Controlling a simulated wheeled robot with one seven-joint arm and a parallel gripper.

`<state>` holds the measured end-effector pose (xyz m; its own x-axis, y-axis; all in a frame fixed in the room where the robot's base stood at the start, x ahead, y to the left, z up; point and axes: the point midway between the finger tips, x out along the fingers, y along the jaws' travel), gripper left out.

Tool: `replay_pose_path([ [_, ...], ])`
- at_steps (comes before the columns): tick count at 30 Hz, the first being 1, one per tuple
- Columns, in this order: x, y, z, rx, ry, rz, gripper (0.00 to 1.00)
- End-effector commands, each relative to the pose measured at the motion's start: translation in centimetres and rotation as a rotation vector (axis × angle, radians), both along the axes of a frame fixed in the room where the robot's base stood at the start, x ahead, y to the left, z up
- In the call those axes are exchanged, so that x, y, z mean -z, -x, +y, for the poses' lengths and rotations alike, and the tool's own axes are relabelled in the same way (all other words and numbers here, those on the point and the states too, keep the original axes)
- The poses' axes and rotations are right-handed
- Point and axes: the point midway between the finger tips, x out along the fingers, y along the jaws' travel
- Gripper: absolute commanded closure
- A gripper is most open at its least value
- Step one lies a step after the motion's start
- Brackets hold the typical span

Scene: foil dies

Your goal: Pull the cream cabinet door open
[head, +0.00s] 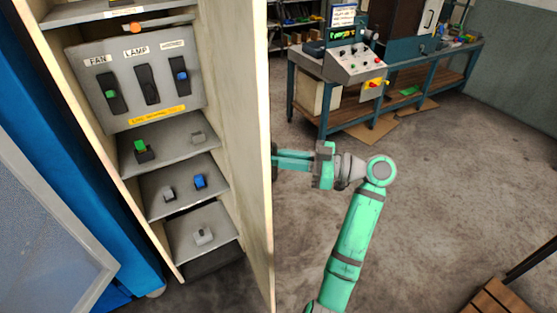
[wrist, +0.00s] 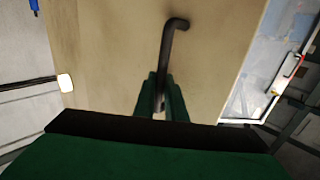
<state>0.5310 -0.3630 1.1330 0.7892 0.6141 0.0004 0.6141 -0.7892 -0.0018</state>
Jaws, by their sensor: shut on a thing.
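The cream cabinet door (head: 240,120) stands swung well out from the cabinet, with its inner face and narrow edge showing in the head view. My gripper (head: 278,160) is on the outer side of the door, to its right. In the wrist view the outer face of the door (wrist: 110,60) fills the middle. A dark bent bar handle (wrist: 168,55) sticks out of it, and the fingers of my gripper (wrist: 161,98) are shut around its lower part. The handle is hidden in the head view.
The cabinet's grey shelves (head: 188,185) carry small switch blocks, below a FAN and LAMP switch panel (head: 135,85). A blue-framed unit (head: 125,250) stands at left. A workbench with a control box (head: 350,65) is behind. A wooden pallet (head: 495,300) lies at lower right. The floor between is clear.

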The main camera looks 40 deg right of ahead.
Motion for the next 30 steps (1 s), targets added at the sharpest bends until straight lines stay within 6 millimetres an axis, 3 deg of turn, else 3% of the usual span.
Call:
replay_pose_path([
  [12, -0.1, -0.6, 0.3, -0.011, -0.002, 0.001, 1.0],
  [13, -0.1, -0.6, 0.3, -0.01, -0.002, 0.001, 0.87],
  [15, -0.1, -0.6, 0.3, -0.011, -0.002, 0.0, 0.71],
  [25, 0.0, -0.2, 0.0, -0.008, 0.0, 0.0, 0.71],
  [30, -0.1, 1.1, -1.0, -0.007, -0.001, 0.0, 0.71],
])
